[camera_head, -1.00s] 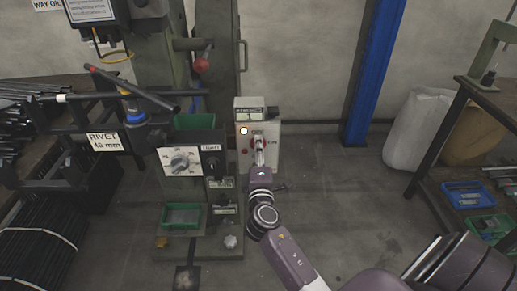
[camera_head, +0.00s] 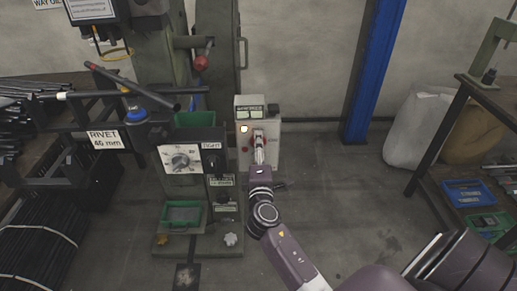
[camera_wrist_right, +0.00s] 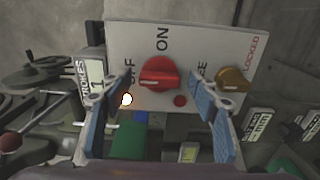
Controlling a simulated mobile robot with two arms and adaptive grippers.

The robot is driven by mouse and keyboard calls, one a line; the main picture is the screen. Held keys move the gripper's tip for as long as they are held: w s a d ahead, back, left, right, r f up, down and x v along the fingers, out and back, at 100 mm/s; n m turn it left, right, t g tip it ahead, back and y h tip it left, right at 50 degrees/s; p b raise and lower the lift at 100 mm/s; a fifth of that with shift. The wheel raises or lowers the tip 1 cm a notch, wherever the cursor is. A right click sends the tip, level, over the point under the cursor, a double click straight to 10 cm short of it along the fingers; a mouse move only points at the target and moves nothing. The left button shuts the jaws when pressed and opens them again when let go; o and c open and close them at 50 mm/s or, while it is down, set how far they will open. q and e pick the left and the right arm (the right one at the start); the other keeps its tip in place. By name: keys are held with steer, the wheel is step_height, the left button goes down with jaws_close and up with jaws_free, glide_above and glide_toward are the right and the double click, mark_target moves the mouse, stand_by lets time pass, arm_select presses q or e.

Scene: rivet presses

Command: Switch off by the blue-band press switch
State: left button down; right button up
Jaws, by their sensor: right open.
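The switch box (camera_head: 269,107) is a pale panel beside the green press (camera_head: 190,135), which has a blue ring (camera_head: 134,116) on its left-hand handle hub. In the right wrist view the panel carries a red rotary knob (camera_wrist_right: 160,73) between the words OFF and ON, with a pale mark on the knob's left side. A lamp (camera_wrist_right: 126,99) glows white beside it. My right gripper (camera_head: 258,137) is in front of the panel. In the wrist view its fingers (camera_wrist_right: 158,108) are open, one on each side of the knob, apart from it. My left gripper is out of view.
A yellow knob (camera_wrist_right: 233,78) marked LOCKED and a small red button (camera_wrist_right: 180,100) are on the same panel. A blue post (camera_head: 375,70) rises behind.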

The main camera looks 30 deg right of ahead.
steer(key=v, duration=1.2)
